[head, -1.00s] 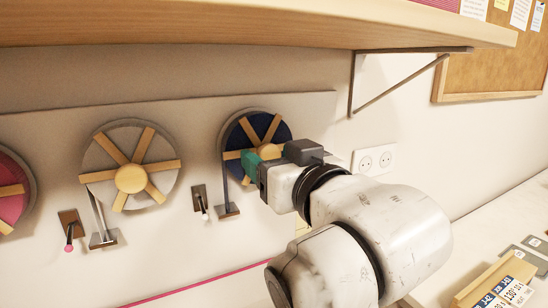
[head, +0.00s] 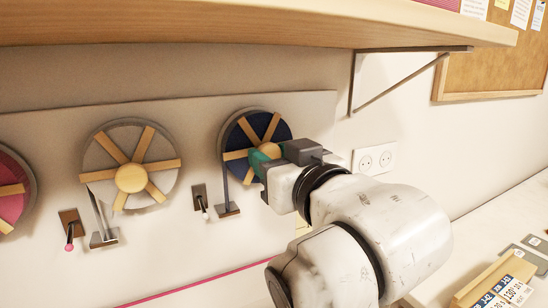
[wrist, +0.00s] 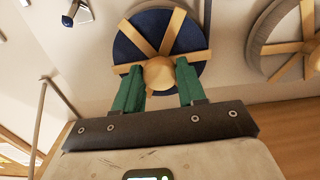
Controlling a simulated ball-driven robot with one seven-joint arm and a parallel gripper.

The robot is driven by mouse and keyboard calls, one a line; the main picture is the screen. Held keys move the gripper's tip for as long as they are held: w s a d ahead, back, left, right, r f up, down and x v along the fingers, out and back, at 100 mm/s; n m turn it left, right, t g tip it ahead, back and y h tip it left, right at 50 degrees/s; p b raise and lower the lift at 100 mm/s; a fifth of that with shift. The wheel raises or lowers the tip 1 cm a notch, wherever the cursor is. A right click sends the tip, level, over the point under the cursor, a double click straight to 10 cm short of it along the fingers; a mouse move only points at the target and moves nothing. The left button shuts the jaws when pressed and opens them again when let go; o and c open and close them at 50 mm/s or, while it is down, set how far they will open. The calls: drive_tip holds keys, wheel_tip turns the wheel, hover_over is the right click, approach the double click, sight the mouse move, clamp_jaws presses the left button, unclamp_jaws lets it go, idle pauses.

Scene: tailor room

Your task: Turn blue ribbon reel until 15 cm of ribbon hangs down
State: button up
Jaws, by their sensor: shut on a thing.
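The blue ribbon reel (head: 233,138) is mounted on the wall panel, with wooden spokes and a round wooden hub (wrist: 160,73). A strip of blue ribbon (head: 225,178) runs down from its left side to a small metal-and-wood bracket (head: 228,210). I cannot see ribbon hanging below the bracket. My gripper (wrist: 160,80), with green fingers, reaches the reel from the right in the head view and hides part of its lower right. In the wrist view the fingers stand on both sides of the hub, shut on it.
A white reel (head: 107,165) and a pink reel (head: 12,180) hang to the left. Small plates with pegs (head: 203,203) sit between reels. A wooden shelf (head: 250,25) overhangs the reels, held by a metal bracket (head: 400,82). A wall socket (head: 375,160) is at right.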

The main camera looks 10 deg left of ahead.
drive_tip(key=n, duration=0.4)
drive_tip(key=shift+n, duration=0.3)
drive_tip(key=n, duration=0.3)
drive_tip(key=shift+n, duration=0.3)
drive_tip(key=n+b, duration=0.5)
drive_tip(key=n, duration=1.4)
drive_tip(key=shift+f+n, duration=0.15)
drive_tip(key=shift+n, duration=0.25)
drive_tip(key=o, duration=1)
drive_tip(key=shift+o, duration=0.2)
